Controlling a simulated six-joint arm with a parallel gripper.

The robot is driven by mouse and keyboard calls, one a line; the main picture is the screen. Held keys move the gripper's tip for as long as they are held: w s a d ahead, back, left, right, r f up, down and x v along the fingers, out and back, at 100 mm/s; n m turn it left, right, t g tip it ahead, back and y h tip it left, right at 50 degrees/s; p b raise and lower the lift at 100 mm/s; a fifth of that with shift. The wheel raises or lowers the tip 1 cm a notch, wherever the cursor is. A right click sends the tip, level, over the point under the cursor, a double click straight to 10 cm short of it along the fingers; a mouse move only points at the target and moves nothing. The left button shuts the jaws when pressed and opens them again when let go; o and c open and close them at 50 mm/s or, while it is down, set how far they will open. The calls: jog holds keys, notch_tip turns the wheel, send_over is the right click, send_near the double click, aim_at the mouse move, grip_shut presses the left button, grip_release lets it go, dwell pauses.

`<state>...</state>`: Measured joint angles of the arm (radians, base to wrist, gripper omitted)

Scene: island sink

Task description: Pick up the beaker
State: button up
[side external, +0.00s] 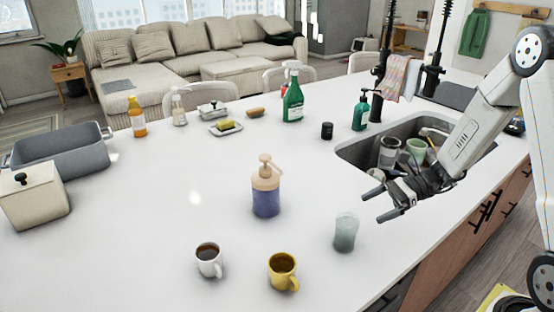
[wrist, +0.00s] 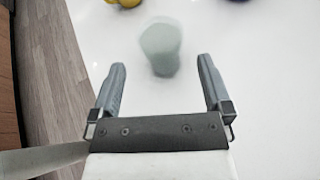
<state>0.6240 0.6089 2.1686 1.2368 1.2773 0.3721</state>
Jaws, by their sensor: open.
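The beaker looks like the translucent grey-green cup (side external: 346,232) standing upright on the white counter, near the counter's front edge in the side external view. In the wrist view the same beaker (wrist: 160,48) shows ahead of and between my fingertips, apart from both. My gripper (side external: 371,205) is open and empty, above the counter to the upper right of the beaker. Both fingers also show spread apart in the wrist view (wrist: 162,75). Nothing hides the beaker.
A yellow mug (side external: 282,271), a white mug (side external: 208,260) and a purple pump bottle (side external: 265,190) stand left of the beaker. The sink (side external: 352,152) with dishes lies behind my gripper. The counter around the beaker is clear.

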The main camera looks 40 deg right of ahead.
aim_at(349, 218)
jog(key=shift+a, duration=0.1)
jog(key=shift+x, duration=1.2)
jog(key=shift+a+f, duration=0.1)
jog(key=shift+x, duration=2.45)
jog(key=shift+f, duration=0.15)
jog(key=c, duration=1)
jog(key=shift+r, duration=0.35)
